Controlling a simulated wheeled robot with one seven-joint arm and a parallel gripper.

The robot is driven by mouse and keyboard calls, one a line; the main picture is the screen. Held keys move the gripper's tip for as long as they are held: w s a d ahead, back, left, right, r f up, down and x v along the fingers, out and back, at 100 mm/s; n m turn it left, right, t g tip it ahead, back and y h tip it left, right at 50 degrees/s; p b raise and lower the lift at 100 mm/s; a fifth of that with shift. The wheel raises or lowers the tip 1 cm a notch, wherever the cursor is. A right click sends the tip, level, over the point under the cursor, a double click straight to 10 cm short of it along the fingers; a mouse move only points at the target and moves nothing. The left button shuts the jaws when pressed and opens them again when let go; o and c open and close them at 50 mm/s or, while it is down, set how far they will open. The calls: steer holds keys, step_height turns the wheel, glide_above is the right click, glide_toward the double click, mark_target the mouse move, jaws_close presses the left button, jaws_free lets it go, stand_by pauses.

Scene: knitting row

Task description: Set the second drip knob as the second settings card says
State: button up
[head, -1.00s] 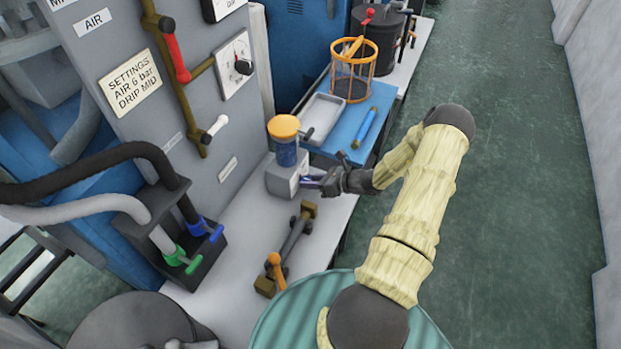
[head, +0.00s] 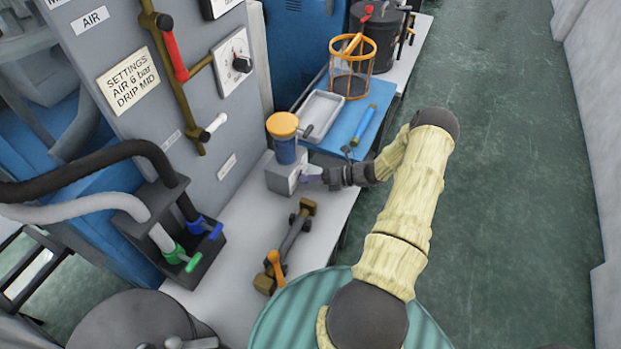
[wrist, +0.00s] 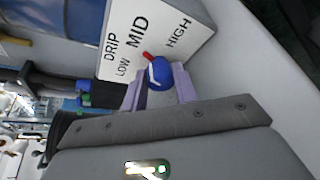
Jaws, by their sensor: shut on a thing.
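The settings card (head: 128,80) on the grey panel reads "SETTINGS AIR 6 bar DRIP MID". The drip unit (head: 283,178) is a grey block with a blue bowl and yellow cap on the bench. In the wrist view its label face (wrist: 150,35) reads DRIP, LOW, MID and HIGH. The blue drip knob (wrist: 159,73) has a red pointer, which points toward MID. My gripper (wrist: 159,80) has its lavender fingers on either side of the knob, shut on it. In the head view my gripper (head: 312,178) meets the block's right side and hides the knob.
A brown valve fitting (head: 290,240) with an orange handle lies on the bench in front of the block. A blue mat (head: 345,140) with a tray (head: 319,108) and an orange wire basket (head: 351,82) lies behind. The green floor at right is clear.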

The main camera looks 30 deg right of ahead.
steer(key=shift+w+d, duration=0.1)
steer(key=o, duration=1)
steer(key=shift+c, duration=0.2)
steer(key=b+v, duration=0.1)
steer(key=v, duration=1.6)
steer(key=shift+s+r, duration=0.15)
steer(key=shift+s, duration=0.1)
